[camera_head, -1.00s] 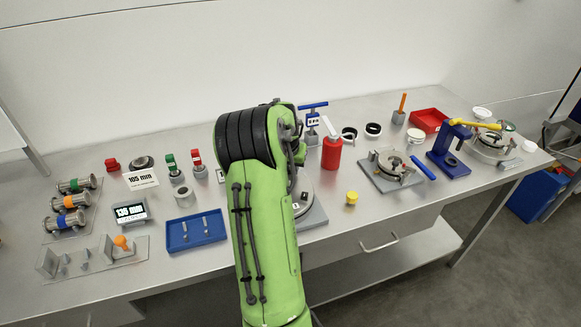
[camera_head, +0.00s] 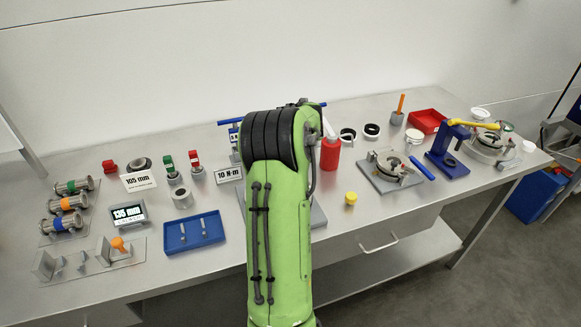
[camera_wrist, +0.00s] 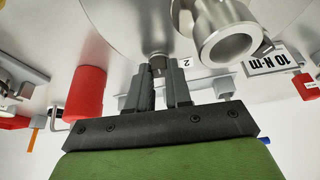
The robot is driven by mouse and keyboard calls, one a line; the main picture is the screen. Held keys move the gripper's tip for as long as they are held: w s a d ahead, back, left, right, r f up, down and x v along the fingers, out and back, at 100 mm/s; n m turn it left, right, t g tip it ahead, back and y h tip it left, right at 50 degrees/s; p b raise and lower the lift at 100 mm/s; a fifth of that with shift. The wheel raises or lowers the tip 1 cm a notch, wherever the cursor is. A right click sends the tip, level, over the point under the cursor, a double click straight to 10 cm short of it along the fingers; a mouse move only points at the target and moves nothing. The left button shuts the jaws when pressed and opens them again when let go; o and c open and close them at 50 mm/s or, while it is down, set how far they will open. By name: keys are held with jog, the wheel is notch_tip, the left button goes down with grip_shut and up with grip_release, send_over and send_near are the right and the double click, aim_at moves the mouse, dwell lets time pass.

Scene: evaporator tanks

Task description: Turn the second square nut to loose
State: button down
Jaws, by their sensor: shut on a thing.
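In the wrist view a small square nut (camera_wrist: 158,66) sits at the edge of a large round metal cover (camera_wrist: 118,22), beside a tag marked 2 (camera_wrist: 186,62). My gripper (camera_wrist: 158,80) reaches up to it with its two dark fingers on either side, shut on the nut. The fingers hide part of the nut. In the head view my green arm covers the gripper, the nut and most of the fixture. Only part of the grey fixture base (camera_head: 319,214) shows beside the arm.
A metal pipe stub (camera_wrist: 228,42) stands close to the right of my fingers. A red bottle (camera_head: 330,153) stands right of my arm, with a small yellow part (camera_head: 350,198) in front of it. A blue tray (camera_head: 194,233) and a 10 N·m sign (camera_head: 229,174) lie to the left.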

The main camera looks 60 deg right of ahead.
jog(key=c, duration=1)
grip_release()
jog(key=shift+c, duration=0.2)
jog(key=p+v, duration=0.2)
jog(key=v, duration=1.3)
jog(key=shift+s+a+r, duration=0.15)
jog(key=shift+a+r, duration=0.05)
jog(key=shift+r, duration=0.15)
